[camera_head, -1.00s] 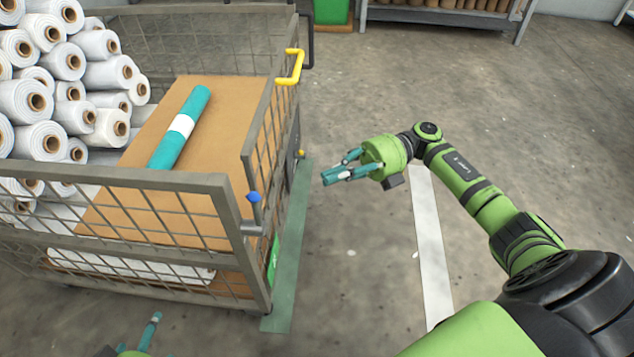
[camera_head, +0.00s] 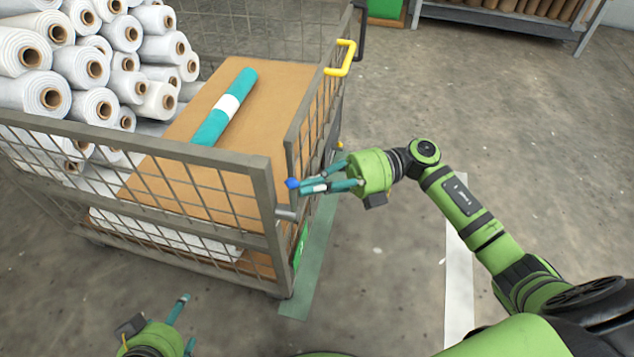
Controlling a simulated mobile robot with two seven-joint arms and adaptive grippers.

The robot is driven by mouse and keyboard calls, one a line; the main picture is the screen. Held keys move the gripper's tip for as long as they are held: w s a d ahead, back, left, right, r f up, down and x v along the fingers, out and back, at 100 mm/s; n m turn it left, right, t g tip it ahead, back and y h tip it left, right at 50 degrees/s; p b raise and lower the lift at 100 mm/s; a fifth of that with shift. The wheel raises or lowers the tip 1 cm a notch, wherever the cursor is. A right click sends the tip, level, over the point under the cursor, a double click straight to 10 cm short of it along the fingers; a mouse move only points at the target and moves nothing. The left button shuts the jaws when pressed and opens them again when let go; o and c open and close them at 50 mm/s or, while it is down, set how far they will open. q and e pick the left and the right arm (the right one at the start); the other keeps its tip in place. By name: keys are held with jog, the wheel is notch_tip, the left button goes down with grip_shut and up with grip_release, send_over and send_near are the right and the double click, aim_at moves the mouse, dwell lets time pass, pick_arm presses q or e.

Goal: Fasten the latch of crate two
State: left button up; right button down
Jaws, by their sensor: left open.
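The wire-mesh crate (camera_head: 265,170) stands at left and centre, its gate closed against the corner post. Its latch shows at the near right corner as a blue knob (camera_head: 292,183) above a short grey bolt (camera_head: 286,213). My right gripper (camera_head: 314,178) points left at the latch from the right side. Its fingers are spread, and one fingertip overlaps or almost meets the blue knob; I cannot tell whether they touch. My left gripper (camera_head: 187,320) is open and empty at the bottom left, in front of the crate, over the floor.
White rolls (camera_head: 95,70) are stacked at left. A teal roll (camera_head: 225,108) lies on a brown board (camera_head: 270,95) inside the crate. A yellow handle (camera_head: 341,58) sticks out at the crate's far right. The floor to the right is clear.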

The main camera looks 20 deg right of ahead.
pick_arm(q)
jog(key=shift+s+a+f+g+y+p, duration=0.1)
jog(key=shift+s+a+f+g, duration=0.1)
jog(key=shift+s+f+g, duration=0.35)
jog(key=shift+s+a+f+g+y+p, duration=0.15)
jog(key=shift+s+a+g, duration=0.15)
jog(key=shift+s, duration=0.5)
jog(key=shift+s+a+f+g+y+p, duration=0.15)
jog(key=shift+s+f+g, duration=0.25)
jog(key=shift+s, duration=0.25)
pick_arm(e)
jog(key=shift+s+a+n+h, duration=0.3)
jog(key=shift+a+n, duration=0.1)
jog(key=shift+a, duration=0.1)
